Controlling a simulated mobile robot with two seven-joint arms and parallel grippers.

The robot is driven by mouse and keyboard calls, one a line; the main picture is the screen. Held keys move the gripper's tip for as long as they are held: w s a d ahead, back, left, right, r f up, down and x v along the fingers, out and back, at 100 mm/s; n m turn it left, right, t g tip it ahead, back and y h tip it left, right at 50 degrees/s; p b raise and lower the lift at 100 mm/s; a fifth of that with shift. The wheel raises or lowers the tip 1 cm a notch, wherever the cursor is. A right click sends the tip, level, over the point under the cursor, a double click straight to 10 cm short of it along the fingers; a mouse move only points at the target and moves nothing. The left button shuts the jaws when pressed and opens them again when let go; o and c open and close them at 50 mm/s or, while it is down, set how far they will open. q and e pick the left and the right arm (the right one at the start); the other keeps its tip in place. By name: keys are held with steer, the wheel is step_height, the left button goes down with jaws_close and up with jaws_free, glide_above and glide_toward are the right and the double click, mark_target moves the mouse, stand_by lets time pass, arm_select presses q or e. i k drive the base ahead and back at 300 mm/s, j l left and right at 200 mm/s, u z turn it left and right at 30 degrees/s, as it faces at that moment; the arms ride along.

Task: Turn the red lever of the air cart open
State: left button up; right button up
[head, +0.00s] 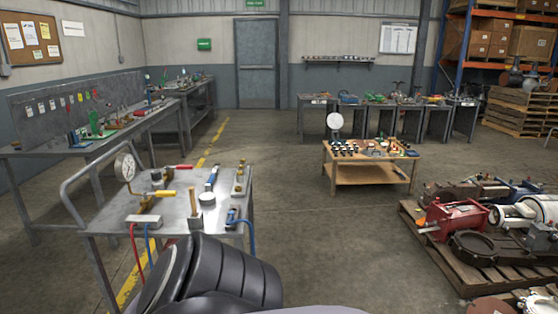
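The air cart (105,220) is a grey metal cart with a push handle, standing at the left, close to me. A red lever (179,167) lies roughly level toward the back of its top, beside a small grey block. A yellow lever (165,192) sits in front of it on a brass fitting. A round pressure gauge (125,167) stands upright at the cart's left. The red lever's fitting is too small to read clearly. Neither of my grippers is in view.
Red and blue hoses (149,245) hang at the cart's front. A dark ribbed shape covers part of its lower front. A workbench (60,152) stands behind at left, a wooden table (370,170) at centre right, and a loaded pallet (480,275) at right. Floor between is clear.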

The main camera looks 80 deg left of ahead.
mark_target(179, 166)
steer(key=u, duration=0.9)
steer(key=j+u, duration=0.1)
steer(key=u, duration=0.85)
steer(key=j+u, duration=0.1)
steer(key=u, duration=1.25)
steer(key=i+l, duration=0.2)
steer(key=l, duration=0.2)
steer(key=i+l+u, duration=0.1)
steer(key=i+l, duration=0.15)
steer(key=l, duration=0.15)
steer(key=i+l, duration=0.2)
steer(key=l, duration=0.2)
steer(key=i+l, duration=0.2)
steer(key=l, duration=0.2)
steer(key=i+l+u, duration=0.1)
steer(key=l, duration=0.35)
steer(key=i+l, duration=0.25)
steer(key=l, duration=0.15)
steer(key=i+l+u, duration=0.1)
steer(key=l, duration=0.35)
steer(key=i+l, duration=0.3)
steer(key=l, duration=0.15)
